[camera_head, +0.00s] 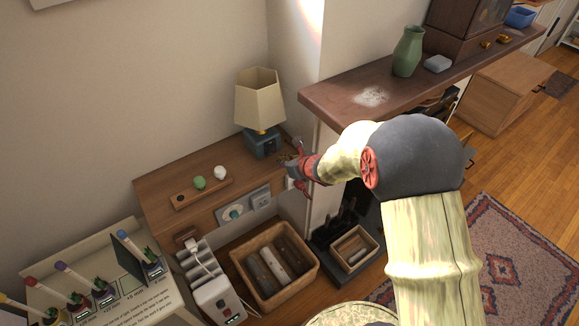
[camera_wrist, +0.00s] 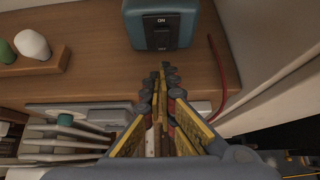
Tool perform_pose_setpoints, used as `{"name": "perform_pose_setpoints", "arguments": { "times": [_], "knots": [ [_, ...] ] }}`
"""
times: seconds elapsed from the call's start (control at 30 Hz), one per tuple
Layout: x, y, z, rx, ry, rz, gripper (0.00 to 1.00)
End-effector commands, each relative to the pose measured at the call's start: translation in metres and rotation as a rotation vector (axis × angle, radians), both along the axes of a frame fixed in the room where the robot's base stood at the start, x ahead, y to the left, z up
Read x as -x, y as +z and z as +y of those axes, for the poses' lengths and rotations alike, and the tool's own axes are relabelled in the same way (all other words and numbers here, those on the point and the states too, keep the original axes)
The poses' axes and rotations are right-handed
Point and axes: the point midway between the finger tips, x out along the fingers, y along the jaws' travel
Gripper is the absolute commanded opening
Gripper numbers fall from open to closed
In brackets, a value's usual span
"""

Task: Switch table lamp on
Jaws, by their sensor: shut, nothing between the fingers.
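The table lamp (camera_head: 259,105) stands on the wooden cabinet top, with a cream shade and a teal square base. In the wrist view the lamp base (camera_wrist: 186,18) is at the top, its front facing me. A dark rocker switch (camera_wrist: 161,33) with "ON" lettered above it is on that face. My gripper (camera_head: 290,161) is at the cabinet's front right edge, just in front of the lamp base. In the wrist view my gripper (camera_wrist: 162,72) is shut and empty, its tips pointing at the switch with a small gap of wood between. The shade shows no clear glow.
A wooden tray (camera_head: 184,203) with a green and a white egg-shaped thing lies left on the cabinet top (camera_head: 160,185). A red cable (camera_wrist: 214,65) runs right of the lamp base. The mantel shelf (camera_head: 335,100) with a green vase (camera_head: 407,52) is to the right.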

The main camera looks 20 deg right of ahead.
Motion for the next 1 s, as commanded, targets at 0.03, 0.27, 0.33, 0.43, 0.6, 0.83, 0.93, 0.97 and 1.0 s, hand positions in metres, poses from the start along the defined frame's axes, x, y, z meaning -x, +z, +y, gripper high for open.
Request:
{"name": "perform_pose_setpoints", "arguments": {
  "times": [0.03, 0.27, 0.33, 0.43, 0.6, 0.83, 0.93, 0.97, 1.0],
  "knots": [
    [-0.010, 0.004, 0.003, 0.001, 0.003, -0.006, 0.00],
    [-0.031, 0.008, 0.009, 0.001, 0.002, -0.004, 0.00],
    [-0.033, 0.009, 0.010, 0.001, 0.002, -0.004, 0.00],
    [-0.035, 0.009, 0.010, 0.001, 0.001, -0.003, 0.00],
    [-0.035, 0.009, 0.010, 0.001, 0.000, -0.003, 0.00],
    [-0.036, 0.012, 0.011, 0.004, 0.001, 0.011, 0.00],
    [-0.038, 0.015, 0.012, 0.011, 0.003, 0.034, 0.00],
    [-0.039, 0.016, 0.012, 0.012, 0.002, 0.043, 0.00],
    [-0.040, 0.018, 0.012, 0.015, 0.002, 0.054, 0.00]
  ]
}}
